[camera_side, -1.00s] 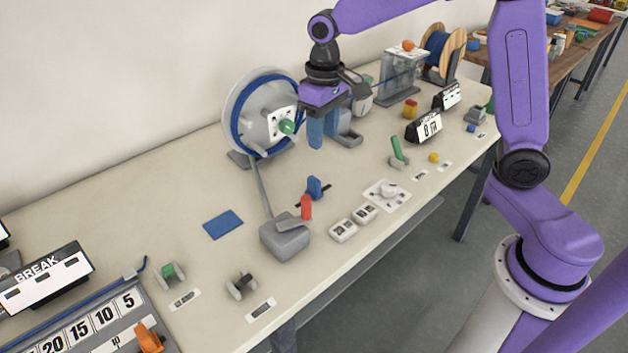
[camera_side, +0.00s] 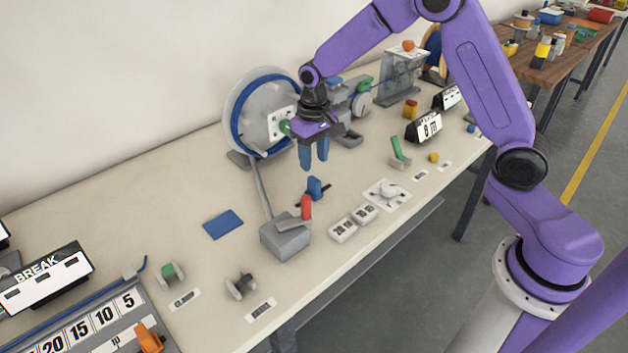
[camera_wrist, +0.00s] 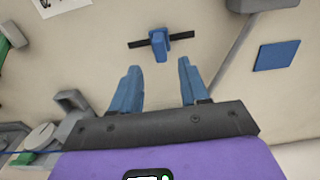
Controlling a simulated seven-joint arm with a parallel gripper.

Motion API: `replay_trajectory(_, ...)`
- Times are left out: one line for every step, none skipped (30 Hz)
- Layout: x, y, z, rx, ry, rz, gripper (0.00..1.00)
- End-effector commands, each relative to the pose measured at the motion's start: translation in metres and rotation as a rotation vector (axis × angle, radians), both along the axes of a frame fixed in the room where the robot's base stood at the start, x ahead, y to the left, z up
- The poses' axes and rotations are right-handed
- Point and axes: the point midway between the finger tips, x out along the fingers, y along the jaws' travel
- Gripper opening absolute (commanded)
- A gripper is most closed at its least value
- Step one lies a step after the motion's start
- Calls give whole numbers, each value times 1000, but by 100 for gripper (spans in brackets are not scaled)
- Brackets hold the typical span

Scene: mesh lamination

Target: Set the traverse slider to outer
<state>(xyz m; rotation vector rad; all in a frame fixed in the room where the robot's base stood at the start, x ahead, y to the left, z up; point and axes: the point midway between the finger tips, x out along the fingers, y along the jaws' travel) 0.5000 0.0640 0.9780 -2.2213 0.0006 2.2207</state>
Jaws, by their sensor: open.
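The traverse slider is a blue knob (camera_side: 315,188) on a short dark slot in the tabletop, left of the white dial plate and behind the red-handled grey box. In the wrist view the blue knob (camera_wrist: 159,45) sits near the middle of its dark slot (camera_wrist: 190,43), ahead of my fingers. My gripper (camera_side: 314,165) is open and empty, its blue fingers pointing down above and just behind the slider. In the wrist view my gripper (camera_wrist: 156,85) shows its two fingers spread, with the knob beyond the gap and not touched. No outer label is readable.
The grey box with a red handle (camera_side: 305,207) stands close in front of the slider. A spool with blue cord (camera_side: 245,95) stands behind. A white dial plate (camera_side: 387,195) and white counter blocks (camera_side: 343,229) are to the right. A blue pad (camera_side: 223,224) lies left.

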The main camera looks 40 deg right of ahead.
Motion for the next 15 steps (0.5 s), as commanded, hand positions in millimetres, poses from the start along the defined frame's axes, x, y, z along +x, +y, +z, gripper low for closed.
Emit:
replay_trajectory(-1,0,-11,-2,5,1,45)
replay_trajectory(-1,0,-17,-2,5,1,45)
replay_trajectory(-1,0,-24,-2,5,0,45)
replay_trajectory(-1,0,-29,-2,5,0,45)
replay_trajectory(-1,0,-35,-2,5,0,45)
replay_trajectory(-1,0,-41,-1,4,1,45)
replay_trajectory(-1,0,-46,-1,4,1,45)
replay_trajectory(-1,0,-51,-1,4,1,45)
replay_trajectory(-1,0,-56,-1,4,1,45)
replay_trajectory(-1,0,-60,-1,3,1,45)
replay_trajectory(-1,0,-63,-1,2,1,45)
replay_trajectory(-1,0,-67,-1,2,1,45)
replay_trajectory(-1,0,-70,-1,3,1,45)
replay_trajectory(-1,0,-72,-1,2,1,45)
replay_trajectory(0,0,-74,0,1,1,45)
